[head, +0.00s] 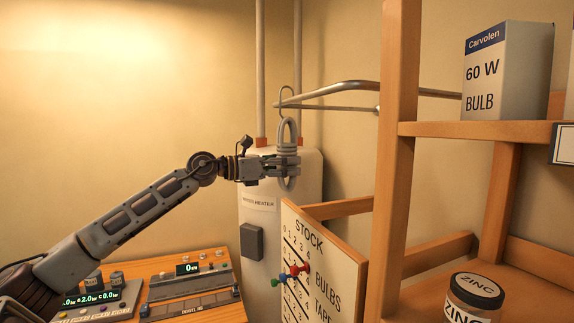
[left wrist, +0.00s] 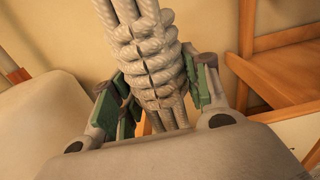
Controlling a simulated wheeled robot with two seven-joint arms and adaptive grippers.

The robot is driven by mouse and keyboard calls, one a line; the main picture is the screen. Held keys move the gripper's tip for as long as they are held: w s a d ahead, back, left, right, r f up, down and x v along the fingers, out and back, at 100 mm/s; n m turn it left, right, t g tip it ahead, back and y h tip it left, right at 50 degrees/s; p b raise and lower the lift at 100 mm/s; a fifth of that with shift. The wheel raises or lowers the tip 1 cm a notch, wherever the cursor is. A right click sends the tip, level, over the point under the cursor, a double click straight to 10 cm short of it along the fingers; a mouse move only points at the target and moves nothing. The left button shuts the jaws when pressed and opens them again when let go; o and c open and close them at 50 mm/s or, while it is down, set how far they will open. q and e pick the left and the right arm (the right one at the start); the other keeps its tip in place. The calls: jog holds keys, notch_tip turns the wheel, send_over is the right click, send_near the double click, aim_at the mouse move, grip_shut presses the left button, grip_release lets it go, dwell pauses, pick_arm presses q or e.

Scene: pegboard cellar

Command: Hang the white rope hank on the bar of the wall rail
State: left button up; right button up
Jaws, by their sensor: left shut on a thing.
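The white rope hank (head: 288,130) hangs upright in my left gripper (head: 284,164), greyish in this light, with a thin loop at its top. My left gripper is shut on its wrapped middle; in the left wrist view the hank's coils (left wrist: 150,50) sit between the green finger pads of the gripper (left wrist: 158,92). The wall rail's bar (head: 335,91) comes out to the left from behind the shelf post. The hank's top loop overlaps the bar's left end in the head view; I cannot tell whether the bar passes through it. My right gripper is not in view.
A wooden shelf post (head: 397,150) stands right of the hank. Shelves hold a bulb box (head: 508,75) and a zinc jar (head: 473,300). A stock board (head: 318,262) stands below. A white heater (head: 262,190) with pipes is behind. A wooden bench (head: 215,260) carries devices.

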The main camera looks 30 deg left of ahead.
pick_arm(q)
jog(key=shift+w+f+b, duration=0.15)
jog(key=shift+f+b, duration=0.4)
jog(key=shift+f, duration=0.55)
jog(key=o, duration=1.3)
jog(key=shift+f, duration=0.1)
jog(key=shift+v, duration=6)
